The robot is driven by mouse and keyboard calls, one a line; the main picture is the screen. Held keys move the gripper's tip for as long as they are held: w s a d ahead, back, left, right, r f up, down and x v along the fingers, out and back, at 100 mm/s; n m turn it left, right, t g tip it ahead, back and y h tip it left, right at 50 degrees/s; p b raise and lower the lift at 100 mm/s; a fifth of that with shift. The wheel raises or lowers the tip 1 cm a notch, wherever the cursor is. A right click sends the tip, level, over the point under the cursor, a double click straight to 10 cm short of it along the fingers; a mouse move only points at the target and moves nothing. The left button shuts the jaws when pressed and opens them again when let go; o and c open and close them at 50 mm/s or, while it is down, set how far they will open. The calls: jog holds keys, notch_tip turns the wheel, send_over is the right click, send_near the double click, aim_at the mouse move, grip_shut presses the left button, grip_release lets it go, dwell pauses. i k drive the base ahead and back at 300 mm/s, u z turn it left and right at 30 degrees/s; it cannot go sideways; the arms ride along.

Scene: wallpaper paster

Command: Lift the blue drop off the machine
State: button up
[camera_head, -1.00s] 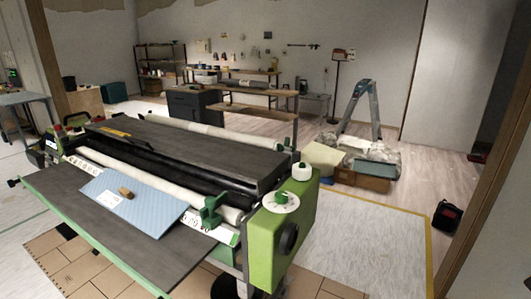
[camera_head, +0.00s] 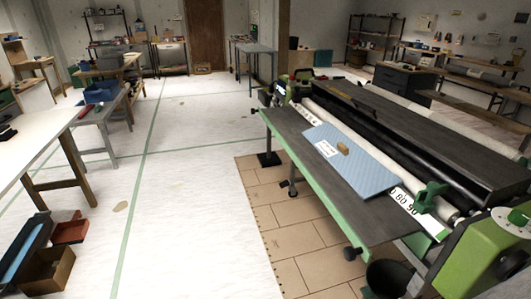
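The blue drop (camera_head: 362,169) is a light blue folded sheet with a white label. It lies flat on the dark front table of the machine (camera_head: 318,175), close to the white roller. A small tan piece (camera_head: 343,149) rests on top of it. The machine is green and black, with a number scale and a green end housing at the lower right. My gripper is not in this view.
Free white floor (camera_head: 185,200) lies left of the machine, with brown tiles (camera_head: 283,215) along its front. A white table (camera_head: 35,150) and open boxes (camera_head: 50,270) stand at left. A dark bucket (camera_head: 388,278) sits by the machine's near end.

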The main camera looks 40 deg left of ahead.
aim_at(364, 174)
jog(key=u, duration=0.85)
jog(key=k, duration=0.3)
jog(key=u, duration=0.95)
jog(key=i, duration=1.3)
jog(key=z, duration=0.45)
jog(key=i, duration=1.2)
jog(key=z, duration=0.8)
